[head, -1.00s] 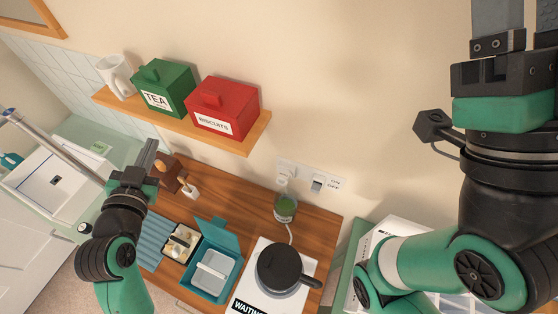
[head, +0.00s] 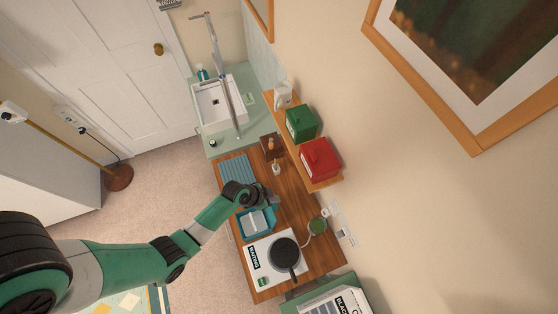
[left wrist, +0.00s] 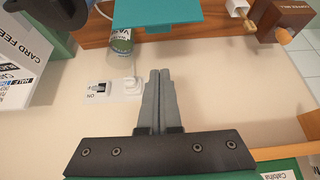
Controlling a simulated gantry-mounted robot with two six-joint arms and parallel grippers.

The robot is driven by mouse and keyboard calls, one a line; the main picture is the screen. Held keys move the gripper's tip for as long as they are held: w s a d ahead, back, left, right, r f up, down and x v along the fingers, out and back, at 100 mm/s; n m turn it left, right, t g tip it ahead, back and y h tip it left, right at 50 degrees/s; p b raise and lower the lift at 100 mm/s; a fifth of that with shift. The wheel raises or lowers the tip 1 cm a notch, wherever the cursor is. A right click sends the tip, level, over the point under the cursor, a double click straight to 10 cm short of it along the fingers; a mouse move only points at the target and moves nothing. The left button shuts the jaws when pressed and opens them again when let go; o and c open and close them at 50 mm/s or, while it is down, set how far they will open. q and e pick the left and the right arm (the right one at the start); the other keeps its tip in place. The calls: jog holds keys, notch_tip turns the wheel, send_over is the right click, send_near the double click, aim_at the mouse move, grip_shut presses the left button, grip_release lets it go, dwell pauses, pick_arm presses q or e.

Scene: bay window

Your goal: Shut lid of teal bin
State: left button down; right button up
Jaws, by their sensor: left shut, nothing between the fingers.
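The teal bin (head: 241,226) stands on the wooden counter in the head view, with a pale container (head: 255,222) visible inside, so it is not covered. A flat teal panel, which looks like the bin's lid (left wrist: 157,12), shows at the top of the left wrist view, beyond my fingertips and apart from them. My left gripper (head: 274,200) is at the wall-side end of the bin and hides most of the lid in the head view. In the left wrist view my left gripper (left wrist: 160,72) is shut and empty. My right gripper is out of view.
A green-labelled jar (head: 318,226) and wall sockets (head: 344,233) are near the wall. A shelf with red (head: 319,159) and green (head: 301,122) boxes overhangs the counter's back.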

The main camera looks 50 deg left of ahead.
aim_at(272, 210)
pick_arm(q)
jog(key=b+x, duration=0.9)
jog(key=x, duration=0.1)
jog(key=s+p, duration=0.2)
jog(key=s+a+p, duration=0.1)
jog(key=shift+s+r, duration=0.3)
jog(key=shift+r, duration=0.05)
